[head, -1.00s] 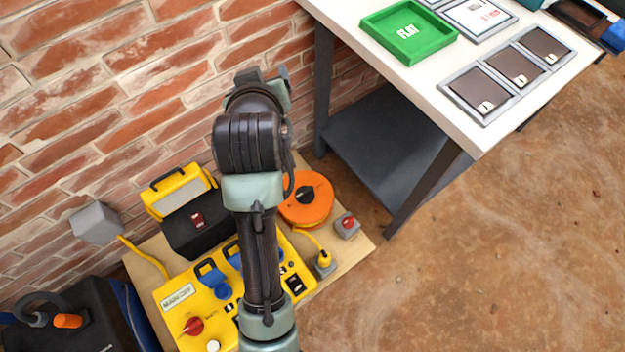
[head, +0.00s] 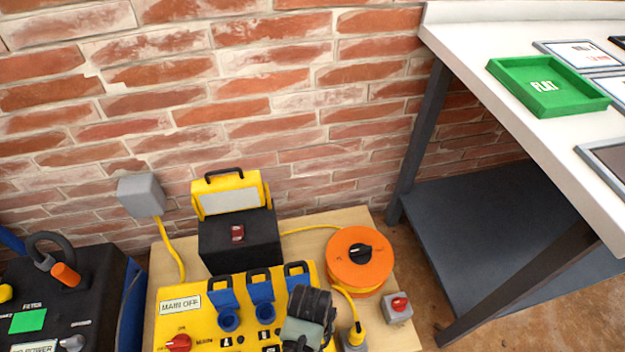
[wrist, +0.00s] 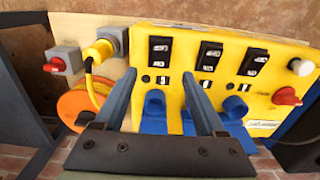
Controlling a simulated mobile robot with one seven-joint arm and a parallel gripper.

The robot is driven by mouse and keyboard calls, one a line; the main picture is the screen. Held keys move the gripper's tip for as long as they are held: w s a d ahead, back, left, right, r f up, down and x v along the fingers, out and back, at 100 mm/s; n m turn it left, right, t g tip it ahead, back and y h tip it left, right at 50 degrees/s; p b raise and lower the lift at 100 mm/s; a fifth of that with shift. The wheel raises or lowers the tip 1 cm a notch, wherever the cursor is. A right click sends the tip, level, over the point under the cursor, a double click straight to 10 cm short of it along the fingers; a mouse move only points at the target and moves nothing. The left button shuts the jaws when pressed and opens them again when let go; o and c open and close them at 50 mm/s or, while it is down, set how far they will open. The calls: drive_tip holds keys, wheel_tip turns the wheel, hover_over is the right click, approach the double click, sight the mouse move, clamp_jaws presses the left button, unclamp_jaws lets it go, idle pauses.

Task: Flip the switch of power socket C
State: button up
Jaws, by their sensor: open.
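The yellow power box (head: 205,335) stands on a wooden board by the brick wall. It carries a row of blue sockets (head: 228,318). My arm covers the right part of the box in the head view. In the wrist view the box (wrist: 185,38) shows three black rocker switches: left (wrist: 158,51), middle (wrist: 210,56) and right (wrist: 253,62). Blue socket lids (wrist: 154,108) lie below them. The socket letters are too small to read. My gripper (wrist: 159,77) is open and empty, its fingertips in front of the box, below the left and middle rockers. Contact cannot be told.
A yellow plug (wrist: 100,50) with cable, a grey box with red switch (head: 398,307) and an orange reel (head: 360,262) sit beside the box. A black-and-yellow case (head: 238,238) stands behind. A red knob (wrist: 286,97) is on the box. A white table (head: 470,60) stands right.

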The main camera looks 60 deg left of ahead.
wheel_tip(320, 180, down, 9)
drive_tip(key=b, duration=0.4)
drive_tip(key=shift+r, duration=0.2)
clamp_jaws()
